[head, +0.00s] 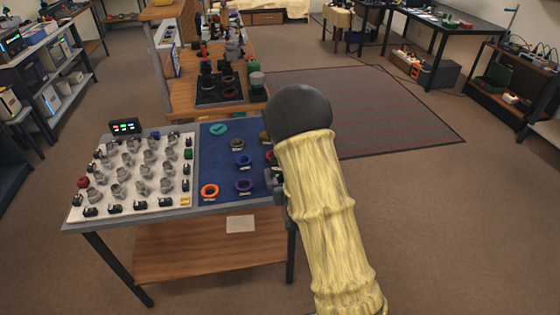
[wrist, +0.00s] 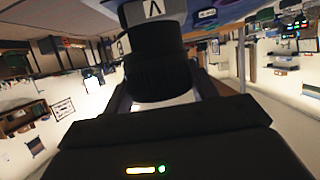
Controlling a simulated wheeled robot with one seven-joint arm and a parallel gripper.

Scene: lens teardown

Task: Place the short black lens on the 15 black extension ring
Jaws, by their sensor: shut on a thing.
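In the wrist view my gripper (wrist: 163,88) is shut on a black ribbed cylinder, which looks like the short black lens (wrist: 158,62). A grey band with a pale angular mark and a darker part show above it; I cannot tell whether these belong to the lens or to a separate part touching it. In the head view my sleeved arm hides most of the gripper and the lens, at the right edge of the blue mat (head: 222,168). A dark ring (head: 237,145) lies on that mat, but no 15 label is readable.
Orange (head: 210,191), purple (head: 244,186), blue (head: 243,160) and teal (head: 218,129) rings lie on the blue mat. A white board (head: 125,205) with several grey fittings fills the table's left side. A wooden bench (head: 182,90) with a black mat stands behind.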

